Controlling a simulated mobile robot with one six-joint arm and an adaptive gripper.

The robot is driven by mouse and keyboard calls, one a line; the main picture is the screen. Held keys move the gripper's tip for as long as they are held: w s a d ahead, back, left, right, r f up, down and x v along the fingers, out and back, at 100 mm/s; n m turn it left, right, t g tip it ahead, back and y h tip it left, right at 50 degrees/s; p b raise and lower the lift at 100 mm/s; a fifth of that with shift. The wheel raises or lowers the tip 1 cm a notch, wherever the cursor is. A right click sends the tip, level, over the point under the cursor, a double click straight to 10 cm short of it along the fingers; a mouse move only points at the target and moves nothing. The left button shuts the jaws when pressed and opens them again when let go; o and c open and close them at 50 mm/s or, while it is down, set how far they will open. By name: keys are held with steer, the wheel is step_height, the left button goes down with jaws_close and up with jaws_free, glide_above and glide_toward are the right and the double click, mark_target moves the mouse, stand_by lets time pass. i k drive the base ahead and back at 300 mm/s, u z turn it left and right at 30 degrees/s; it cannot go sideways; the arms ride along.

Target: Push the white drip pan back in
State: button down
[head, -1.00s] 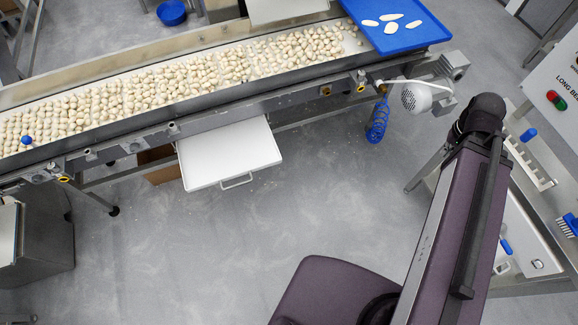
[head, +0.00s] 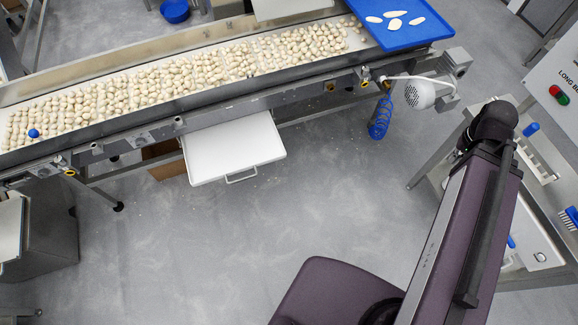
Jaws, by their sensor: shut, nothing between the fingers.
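The white drip pan (head: 232,148) sticks out from under the conveyor (head: 150,128) toward the front, with a pale wire handle (head: 241,177) on its front edge. Its rear part is hidden beneath the conveyor frame. My arm stands at the right of the head view, well apart from the pan. My gripper is not visible in this view.
The conveyor carries many pieces of filled pasta, with a blue tray (head: 396,22) at its right end. The floor (head: 190,250) in front is clear.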

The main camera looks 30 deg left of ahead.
mark_target(223, 150)
steer(key=k, duration=1.15)
steer(key=u, duration=3.95)
steer(key=i, duration=0.1)
steer(key=z, duration=1.85)
steer(key=i, duration=1)
